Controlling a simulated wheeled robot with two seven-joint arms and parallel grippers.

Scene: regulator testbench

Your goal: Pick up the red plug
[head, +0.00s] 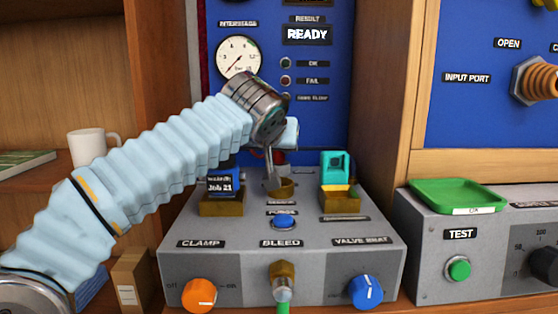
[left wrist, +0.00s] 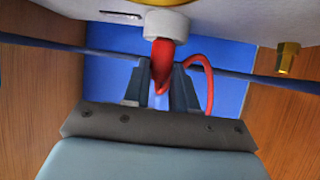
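The red plug (left wrist: 162,62) shows in the left wrist view just below a white collar, and a red cable (left wrist: 206,75) loops beside it on the right. My left gripper (left wrist: 162,75) has its two dark fingers close together on either side of the plug, seemingly shut on it. In the head view, my left arm reaches in from the left, and its gripper (head: 273,165) points down behind the grey bench's middle brass socket (head: 280,188). The plug is mostly hidden there; a small red patch shows beside the fingers. My right gripper is not in view.
A bench (head: 190,265) with knobs stands below the gripper. A dark blue block (head: 222,183) and a teal block (head: 335,167) sit in brass holders on either side. A green tray (head: 458,195) stands right, a white mug (head: 88,147) left. A gauge panel (head: 325,100) rises behind.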

